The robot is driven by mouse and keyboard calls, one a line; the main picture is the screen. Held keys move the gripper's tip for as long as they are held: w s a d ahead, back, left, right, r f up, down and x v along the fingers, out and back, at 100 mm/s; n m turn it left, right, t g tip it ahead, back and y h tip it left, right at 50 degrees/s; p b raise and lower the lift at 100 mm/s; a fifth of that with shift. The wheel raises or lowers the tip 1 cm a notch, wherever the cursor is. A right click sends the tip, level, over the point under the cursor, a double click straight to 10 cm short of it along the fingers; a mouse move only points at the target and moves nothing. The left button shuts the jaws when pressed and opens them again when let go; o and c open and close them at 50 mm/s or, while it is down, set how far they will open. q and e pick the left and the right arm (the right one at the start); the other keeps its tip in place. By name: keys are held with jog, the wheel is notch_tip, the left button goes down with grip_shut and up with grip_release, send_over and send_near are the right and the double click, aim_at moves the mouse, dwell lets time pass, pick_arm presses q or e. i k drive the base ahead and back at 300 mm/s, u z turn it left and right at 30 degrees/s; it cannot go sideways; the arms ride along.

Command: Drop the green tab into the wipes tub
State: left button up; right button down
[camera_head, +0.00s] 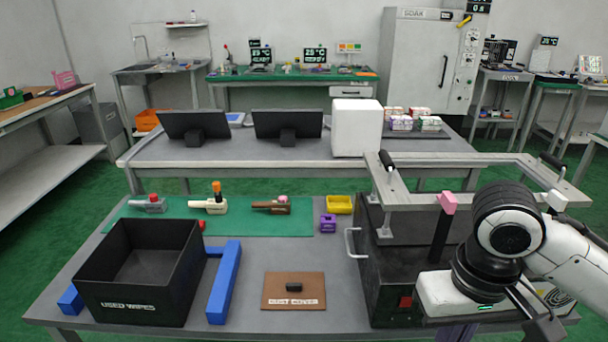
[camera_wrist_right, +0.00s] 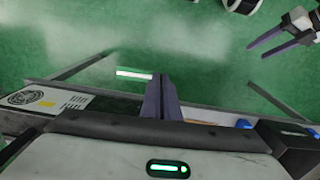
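The black open-topped tub (camera_head: 140,265) stands at the front left of the table with a white label on its front that seems to read "USED WIPES". I see no clear green tab in either view. A small white-and-green strip (camera_wrist_right: 135,74) shows beside my right fingertips in the right wrist view; I cannot tell what it is. My right gripper (camera_wrist_right: 162,82) looks shut, with no held thing visible between its dark fingers; in the head view my forearm and wrist largely hide it. My left gripper (camera_wrist_right: 286,44) is open and empty over the green floor.
A dark box (camera_head: 395,270) with a silver handle is at the right, near a pink-topped lever (camera_head: 447,203). A blue bar (camera_head: 224,283) stands beside the tub. A brown board (camera_head: 293,300) carries a black block. Small lever fixtures sit on the green mat (camera_head: 240,228).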

aim_at(162, 280)
jog(key=u, duration=2.25)
jog(key=i, duration=2)
jog(key=z, duration=2.3)
